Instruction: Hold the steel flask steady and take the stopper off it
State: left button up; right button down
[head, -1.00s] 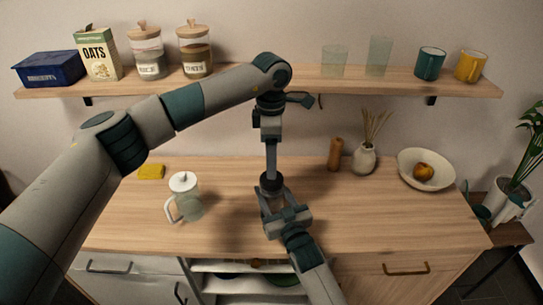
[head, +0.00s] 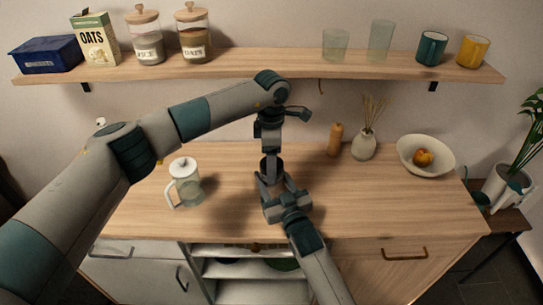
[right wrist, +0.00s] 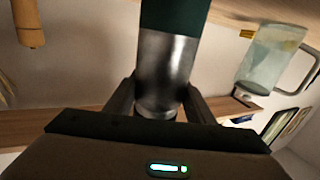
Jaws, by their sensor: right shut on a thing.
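The steel flask (right wrist: 165,65) fills the middle of the right wrist view, which is upside down; it has a shiny steel part and a dark green band. My right gripper (right wrist: 160,98) is shut on the flask's steel part, one finger on each side. In the head view my right gripper (head: 275,186) reaches in from the front, over the middle of the counter. My left gripper (head: 270,154) points straight down just above it, over the flask. Its fingertips meet a dark shape there, and I cannot tell whether they are closed. The stopper cannot be made out clearly.
A lidded glass pitcher (head: 186,186) stands left on the counter (head: 350,200). A brown wooden mill (head: 335,140), a vase (head: 364,146) and a bowl with fruit (head: 412,170) stand at the back right. A shelf (head: 260,62) with jars and cups runs above. The front right counter is clear.

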pick_arm(q)
jog(key=shift+f, duration=0.1)
jog(key=c, duration=1.1)
jog(key=n, duration=0.9)
jog(key=shift+r, duration=0.8)
jog(key=shift+r, duration=0.3)
jog(key=shift+r, duration=0.2)
jog(key=shift+r, duration=1.9)
